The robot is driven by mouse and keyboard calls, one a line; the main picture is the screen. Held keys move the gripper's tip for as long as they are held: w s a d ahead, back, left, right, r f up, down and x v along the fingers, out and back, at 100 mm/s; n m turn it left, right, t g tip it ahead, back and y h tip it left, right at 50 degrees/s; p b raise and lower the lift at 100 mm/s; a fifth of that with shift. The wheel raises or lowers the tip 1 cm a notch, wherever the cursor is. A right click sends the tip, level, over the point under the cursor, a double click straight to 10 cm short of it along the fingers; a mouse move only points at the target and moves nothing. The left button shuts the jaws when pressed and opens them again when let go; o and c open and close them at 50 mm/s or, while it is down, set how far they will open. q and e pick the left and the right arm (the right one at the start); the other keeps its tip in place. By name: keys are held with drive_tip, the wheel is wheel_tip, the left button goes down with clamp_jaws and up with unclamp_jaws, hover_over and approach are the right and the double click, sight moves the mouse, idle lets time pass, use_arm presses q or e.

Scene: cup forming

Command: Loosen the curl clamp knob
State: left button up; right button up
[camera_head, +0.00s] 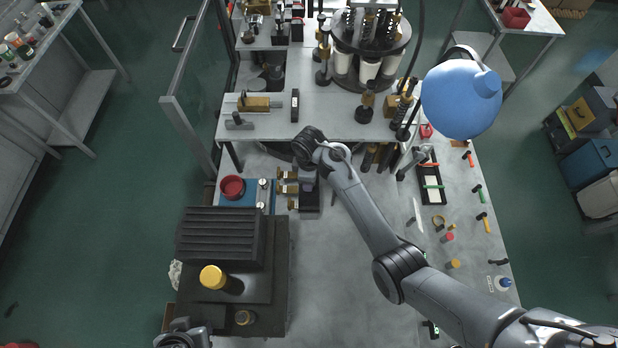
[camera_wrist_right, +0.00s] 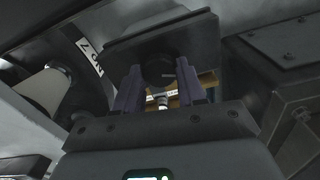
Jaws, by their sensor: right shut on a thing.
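The curl clamp knob (camera_wrist_right: 158,68) is a dark round knob with a small pale mark, seen in the right wrist view. My right gripper (camera_wrist_right: 159,84) has its two purple-grey fingers on either side of the knob and is shut on it. A dark block stands close behind the knob, with brass-coloured parts below it. In the head view my right arm reaches from the lower right to the machine at the table's middle, and its wrist hides the knob and the fingertips.
Brass fittings (camera_head: 287,188) and a red round dish (camera_head: 232,187) on a blue plate are just left of my right wrist. A dark ribbed box (camera_head: 220,237) stands front left. A blue rounded vessel (camera_head: 460,98) rises at right. The front middle table is clear.

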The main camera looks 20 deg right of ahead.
use_arm(q)
drive_tip(key=shift+d, duration=0.1)
use_arm(e)
drive_tip(key=shift+r+n, duration=0.1)
drive_tip(key=shift+n, duration=0.6)
drive_tip(key=shift+a, duration=0.1)
use_arm(q)
drive_tip(key=shift+a, duration=0.2)
use_arm(e)
drive_tip(key=o, duration=1.1)
drive_tip(key=shift+c, duration=0.2)
use_arm(q)
drive_tip(key=shift+d+f+b, duration=0.1)
drive_tip(key=shift+f+b, duration=0.5)
use_arm(e)
wheel_tip(320, 180, up, 11)
